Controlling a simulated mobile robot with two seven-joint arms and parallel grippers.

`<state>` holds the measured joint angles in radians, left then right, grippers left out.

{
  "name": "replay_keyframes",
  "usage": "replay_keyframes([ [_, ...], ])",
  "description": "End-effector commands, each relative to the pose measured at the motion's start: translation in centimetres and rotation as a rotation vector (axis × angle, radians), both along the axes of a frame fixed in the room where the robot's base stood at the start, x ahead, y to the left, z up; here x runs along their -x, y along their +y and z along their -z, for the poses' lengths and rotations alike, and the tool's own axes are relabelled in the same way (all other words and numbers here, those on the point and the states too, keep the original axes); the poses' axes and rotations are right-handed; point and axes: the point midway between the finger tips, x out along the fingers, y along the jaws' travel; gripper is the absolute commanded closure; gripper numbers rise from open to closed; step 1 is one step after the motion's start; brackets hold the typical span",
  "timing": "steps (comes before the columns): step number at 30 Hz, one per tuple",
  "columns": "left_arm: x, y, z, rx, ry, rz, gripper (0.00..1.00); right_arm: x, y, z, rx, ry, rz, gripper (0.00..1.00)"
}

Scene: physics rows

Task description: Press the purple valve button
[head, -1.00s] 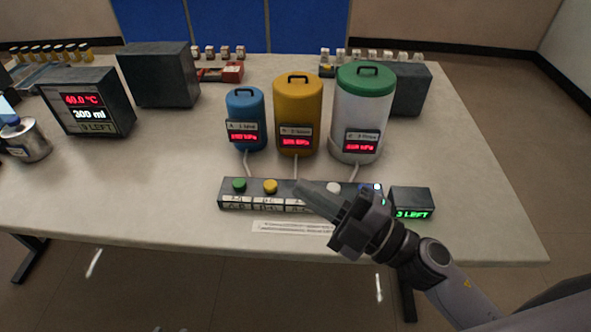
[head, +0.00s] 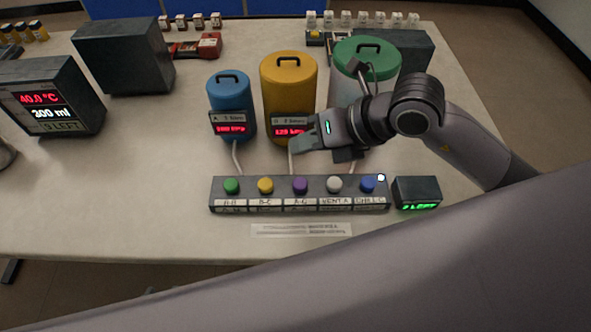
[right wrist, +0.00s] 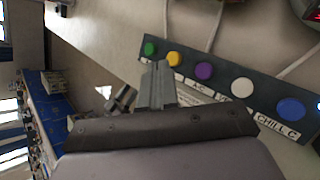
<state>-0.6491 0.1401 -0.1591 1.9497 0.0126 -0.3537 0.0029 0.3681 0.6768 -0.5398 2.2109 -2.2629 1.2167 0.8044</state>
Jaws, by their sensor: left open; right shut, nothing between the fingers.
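The purple button (head: 300,186) is the middle one on the grey button strip (head: 214,196), labelled A-C. It is uncovered in the head view and also shows in the right wrist view (right wrist: 204,71). My right gripper (head: 303,141) is shut and empty, behind and above the purple button and in front of the yellow tank (head: 289,80). Its closed fingers (right wrist: 158,85) point toward the strip in the wrist view, apart from the purple button. My left gripper is not seen.
Green (head: 231,186), yellow (head: 265,185), white (head: 334,185) and blue (head: 368,184) buttons flank the purple one. A blue tank (head: 231,92) and a green-lidded tank (head: 350,62) stand behind. A counter box (head: 416,190) stands at right. My arm crosses the foreground.

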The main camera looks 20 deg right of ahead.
Motion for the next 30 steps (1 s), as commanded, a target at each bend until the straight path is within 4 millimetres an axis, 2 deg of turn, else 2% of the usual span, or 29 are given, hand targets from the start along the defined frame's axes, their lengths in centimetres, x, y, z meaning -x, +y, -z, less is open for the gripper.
replay_keyframes([
  [17,0.0,0.0,0.4,0.000,0.001,0.000,0.57,-0.2,-0.4,0.5,0.023,-0.009,0.011,1.00],
  [23,0.0,0.0,1.8,0.000,0.001,0.000,0.57,-0.2,-0.4,2.3,0.023,-0.008,0.011,1.00],
  [30,0.0,0.0,4.4,0.000,0.001,0.000,0.57,-0.2,-0.4,5.8,0.022,-0.008,0.011,1.00],
])
